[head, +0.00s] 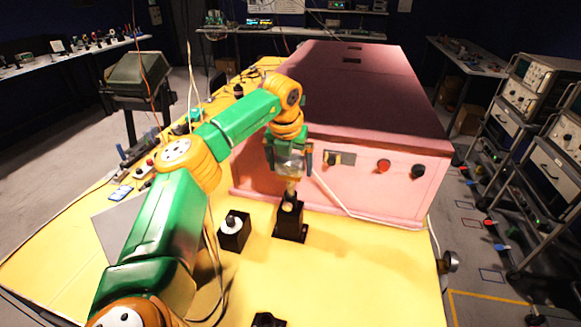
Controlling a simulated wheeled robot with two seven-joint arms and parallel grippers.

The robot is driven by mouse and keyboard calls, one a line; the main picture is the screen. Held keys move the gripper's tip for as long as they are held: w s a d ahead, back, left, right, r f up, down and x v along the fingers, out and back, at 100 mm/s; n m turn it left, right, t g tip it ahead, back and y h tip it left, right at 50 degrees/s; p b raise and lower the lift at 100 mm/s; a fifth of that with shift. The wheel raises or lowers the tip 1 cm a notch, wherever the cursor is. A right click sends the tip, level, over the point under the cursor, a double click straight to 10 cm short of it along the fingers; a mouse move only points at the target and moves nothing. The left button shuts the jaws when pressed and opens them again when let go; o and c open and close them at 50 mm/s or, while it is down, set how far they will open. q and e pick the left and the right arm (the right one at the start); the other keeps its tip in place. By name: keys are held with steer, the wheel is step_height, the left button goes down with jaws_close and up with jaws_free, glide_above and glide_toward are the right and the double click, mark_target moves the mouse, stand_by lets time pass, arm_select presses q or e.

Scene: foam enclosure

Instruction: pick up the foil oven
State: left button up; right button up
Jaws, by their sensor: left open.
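I cannot tell for sure which thing is the foil oven. A small black block (290,224) with a narrow upper part stands upright on the yellow table, a brass-coloured piece (291,188) at its top. My left gripper (289,170) points down just above this block, its dark fingers spread apart. Whether the gripper touches the brass-coloured piece is unclear. A second black block (234,238) with a whitish round knob on top stands to the left. My right gripper is not in view.
A large pink box (370,185) with a dark top and front knobs stands close behind the gripper. A white cable runs along its front. The yellow table (350,275) is clear at front right. A grey plate (120,232) and small parts lie at left.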

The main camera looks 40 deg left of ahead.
arm_select(q)
steer(key=shift+w+f, duration=0.1)
steer(key=shift+w, duration=0.05)
steer(key=shift+a, duration=0.1)
steer(key=shift+c, duration=1.1)
jaws_close()
